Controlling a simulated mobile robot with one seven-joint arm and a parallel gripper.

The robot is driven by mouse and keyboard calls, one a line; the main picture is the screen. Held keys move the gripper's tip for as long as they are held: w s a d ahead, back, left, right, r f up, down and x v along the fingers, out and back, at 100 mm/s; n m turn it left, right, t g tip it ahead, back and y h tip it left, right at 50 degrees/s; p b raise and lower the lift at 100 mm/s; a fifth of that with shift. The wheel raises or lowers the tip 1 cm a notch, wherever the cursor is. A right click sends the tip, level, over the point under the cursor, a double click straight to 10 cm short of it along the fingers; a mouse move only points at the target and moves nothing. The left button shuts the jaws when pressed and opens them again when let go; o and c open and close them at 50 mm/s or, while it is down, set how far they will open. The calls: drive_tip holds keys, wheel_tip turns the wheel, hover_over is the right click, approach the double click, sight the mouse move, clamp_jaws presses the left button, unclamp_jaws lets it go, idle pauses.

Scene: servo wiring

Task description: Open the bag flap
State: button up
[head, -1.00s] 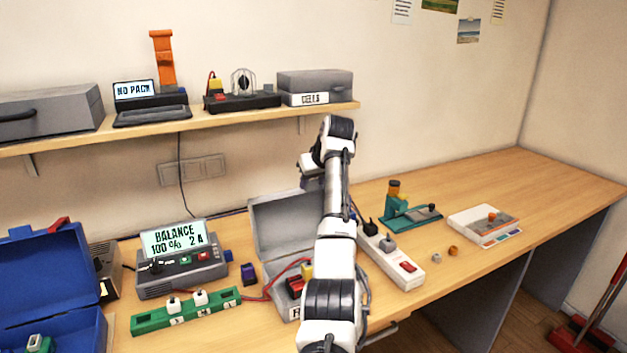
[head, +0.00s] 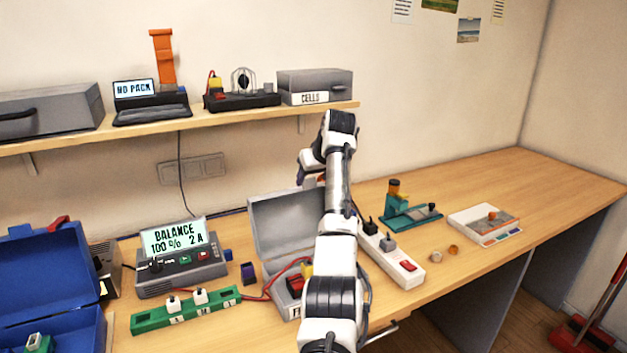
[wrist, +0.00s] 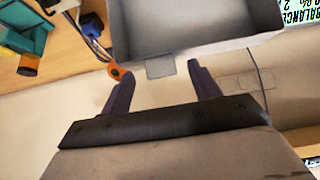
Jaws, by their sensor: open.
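The grey bag (head: 290,309), shaped like a box, stands on the bench, partly behind my arm. Its flap (head: 280,222) stands raised at the back, leaning towards the wall. In the wrist view the flap (wrist: 195,30) fills the upper middle, with a small grey tab (wrist: 160,68) at its edge. My gripper (wrist: 155,73) is open and empty, with one purple finger on each side of the tab. Whether either finger touches the flap cannot be told. In the head view my gripper is mostly hidden behind my arm, above the flap.
The shelf (head: 230,120) with devices overhangs the back left. Left of the bag are a charger (head: 180,270), a green board (head: 185,312) and a blue case (head: 45,260). A power strip (head: 405,268) and a teal press (head: 405,208) stand to the right. The right rear bench is clear.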

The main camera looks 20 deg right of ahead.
drive_tip(key=b+v, duration=0.3)
drive_tip(key=v, duration=0.9)
drive_tip(key=shift+s+r+b, duration=0.3)
